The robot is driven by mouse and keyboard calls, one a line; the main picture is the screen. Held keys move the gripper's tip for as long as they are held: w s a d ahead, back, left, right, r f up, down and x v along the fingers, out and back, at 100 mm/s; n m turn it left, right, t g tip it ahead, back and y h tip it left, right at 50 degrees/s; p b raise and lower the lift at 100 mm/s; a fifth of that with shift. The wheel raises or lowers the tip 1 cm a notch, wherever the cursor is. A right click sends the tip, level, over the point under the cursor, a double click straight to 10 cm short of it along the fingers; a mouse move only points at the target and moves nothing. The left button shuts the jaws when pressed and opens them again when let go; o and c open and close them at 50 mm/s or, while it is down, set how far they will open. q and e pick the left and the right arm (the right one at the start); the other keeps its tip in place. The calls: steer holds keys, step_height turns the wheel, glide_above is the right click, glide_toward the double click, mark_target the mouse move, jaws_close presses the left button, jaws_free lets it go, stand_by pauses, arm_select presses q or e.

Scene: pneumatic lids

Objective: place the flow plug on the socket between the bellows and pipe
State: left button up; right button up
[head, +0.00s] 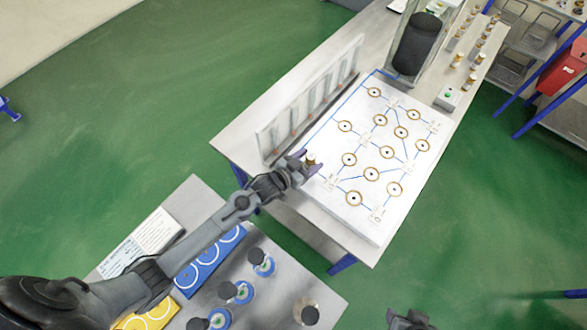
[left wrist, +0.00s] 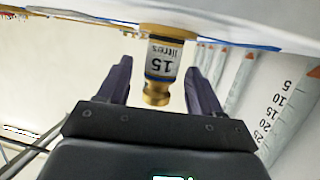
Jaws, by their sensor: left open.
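The flow plug, a brass piece with a white "15 litres" label, shows large in the left wrist view (left wrist: 160,62) and small in the head view (head: 311,159). It stands against the white board (head: 325,140) near the board's left edge. A gold rim is at its base, and I cannot tell whether it is fully seated on a socket. My left gripper (head: 308,164) is open, with one finger on each side of the plug and gaps showing in the left wrist view (left wrist: 158,85). The dark shape at the head view's bottom looks like my right gripper (head: 408,321); its fingers are unclear.
The board carries several ringed sockets (head: 371,174) joined by blue lines. A row of clear scaled panels (head: 310,98) stands close along its left side. A dark cylinder in a clear housing (head: 416,45) stands behind it. Several brass plugs (head: 471,80) stand at the far right.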

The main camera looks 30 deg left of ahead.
arm_select(q)
steer(key=v, duration=1.1)
steer(key=shift+s, duration=0.15)
arm_select(e)
steer(key=shift+r, duration=0.15)
